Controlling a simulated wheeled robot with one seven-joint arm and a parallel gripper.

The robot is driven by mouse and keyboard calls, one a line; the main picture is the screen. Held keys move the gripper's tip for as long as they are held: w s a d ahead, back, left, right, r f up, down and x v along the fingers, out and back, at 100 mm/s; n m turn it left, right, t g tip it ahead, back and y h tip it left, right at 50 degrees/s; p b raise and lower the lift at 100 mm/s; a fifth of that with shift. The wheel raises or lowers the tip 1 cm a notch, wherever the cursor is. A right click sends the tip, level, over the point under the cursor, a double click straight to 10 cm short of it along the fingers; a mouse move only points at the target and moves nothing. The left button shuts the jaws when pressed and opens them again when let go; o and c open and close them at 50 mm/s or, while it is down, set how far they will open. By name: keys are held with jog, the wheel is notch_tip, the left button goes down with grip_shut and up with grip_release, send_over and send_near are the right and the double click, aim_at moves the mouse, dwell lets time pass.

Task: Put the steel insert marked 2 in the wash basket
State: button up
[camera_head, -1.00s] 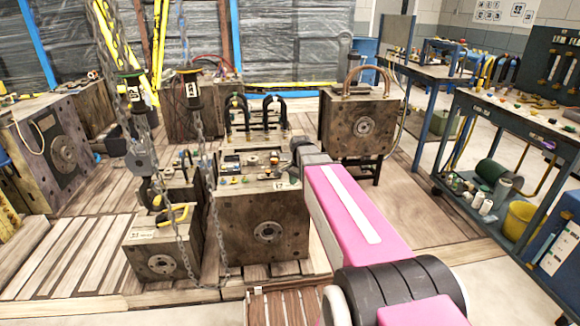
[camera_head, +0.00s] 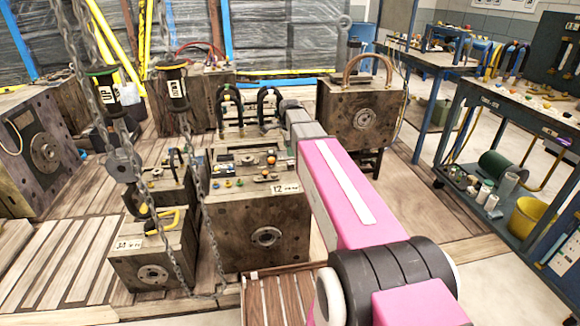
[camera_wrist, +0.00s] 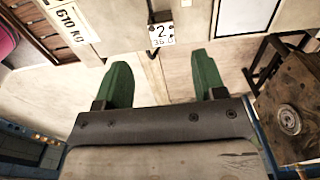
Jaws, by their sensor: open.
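My gripper (camera_wrist: 158,88) shows in the wrist view with its two green fingers wide apart and nothing between them. A white tag marked 2 (camera_wrist: 161,34) lies a little beyond the fingertips, near the middle between them. It is on a dark, narrow part beside a pale grey surface. The body of the steel insert cannot be clearly made out there. I cannot identify the wash basket in either view.
A smaller mould block (camera_head: 152,270) stands left of the large one, with chains (camera_head: 185,215) hanging in front. Another block (camera_head: 358,115) stands behind my arm. A workbench (camera_head: 500,108) and yellow bucket (camera_head: 530,217) are at right. A slatted wooden piece (camera_head: 280,298) lies in front.

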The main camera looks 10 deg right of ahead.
aim_at(291, 162)
jog(key=f, duration=0.8)
jog(key=shift+w+d+f, duration=0.1)
jog(key=shift+w+d, duration=0.05)
jog(key=shift+d, duration=0.05)
grip_shut()
